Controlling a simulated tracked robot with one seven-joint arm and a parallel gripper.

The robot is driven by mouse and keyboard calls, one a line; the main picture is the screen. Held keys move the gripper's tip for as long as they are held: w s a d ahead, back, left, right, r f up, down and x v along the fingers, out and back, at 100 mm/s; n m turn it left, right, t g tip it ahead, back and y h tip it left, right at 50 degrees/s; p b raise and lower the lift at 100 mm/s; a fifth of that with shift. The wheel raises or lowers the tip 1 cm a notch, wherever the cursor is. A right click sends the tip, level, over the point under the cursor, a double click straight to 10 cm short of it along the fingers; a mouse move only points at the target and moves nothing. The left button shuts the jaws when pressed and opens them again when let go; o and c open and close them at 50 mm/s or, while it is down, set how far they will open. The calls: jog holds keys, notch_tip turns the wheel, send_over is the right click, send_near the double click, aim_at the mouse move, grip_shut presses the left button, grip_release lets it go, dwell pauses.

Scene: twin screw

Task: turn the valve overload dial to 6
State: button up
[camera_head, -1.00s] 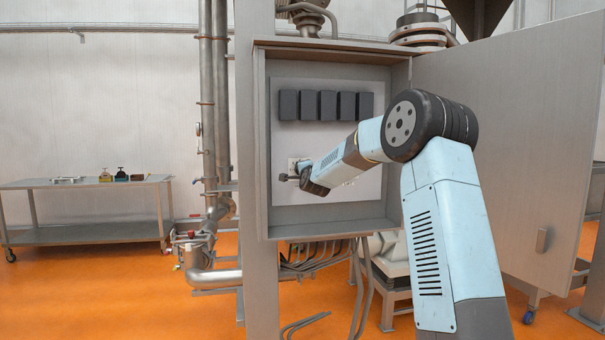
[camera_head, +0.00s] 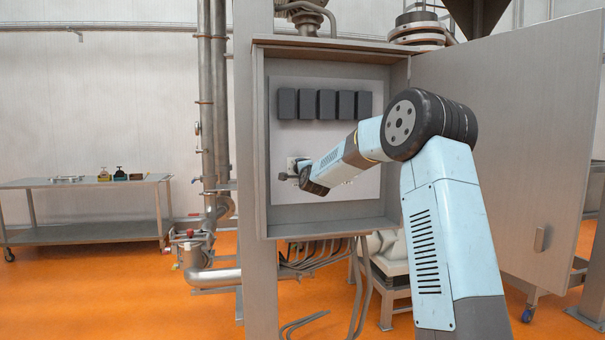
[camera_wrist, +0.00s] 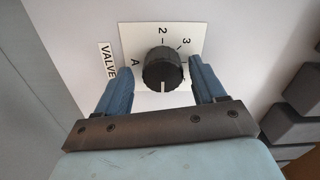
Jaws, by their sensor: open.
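The valve dial (camera_wrist: 163,70) is a round black knob on a white plate with marks "A", "2" and "3" visible in the wrist view. A pale line shows on the knob's side nearest my gripper. A "VALVE" label (camera_wrist: 107,62) is beside the plate. My gripper (camera_wrist: 161,82) is open, with one blue finger on each side of the knob and a visible gap at each. The plate's lower part and other numbers are hidden by my gripper. In the head view my gripper (camera_head: 291,173) is at the panel's lower left, and the dial there is mostly hidden.
The grey cabinet (camera_head: 262,150) stands open, its door (camera_head: 500,150) swung to the right. Several dark blocks (camera_head: 325,104) line the panel above my arm. Pipes (camera_head: 212,100) run left of the cabinet. A metal table (camera_head: 85,183) stands at far left.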

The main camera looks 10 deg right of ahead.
jog(key=s, duration=1.3)
jog(key=shift+s, duration=0.4)
jog(key=s+f+n+g, duration=0.3)
jog(key=s+n+g, duration=0.1)
jog(key=s, duration=1.2)
jog(key=s+f+n+g, duration=0.3)
jog(key=s+n, duration=0.3)
jog(key=s, duration=1.1)
jog(key=s+f+n+g, duration=0.3)
jog(key=s+n+g, duration=0.2)
jog(key=s, duration=1.2)
jog(key=shift+n, duration=0.5)
jog(key=shift+f, duration=0.1)
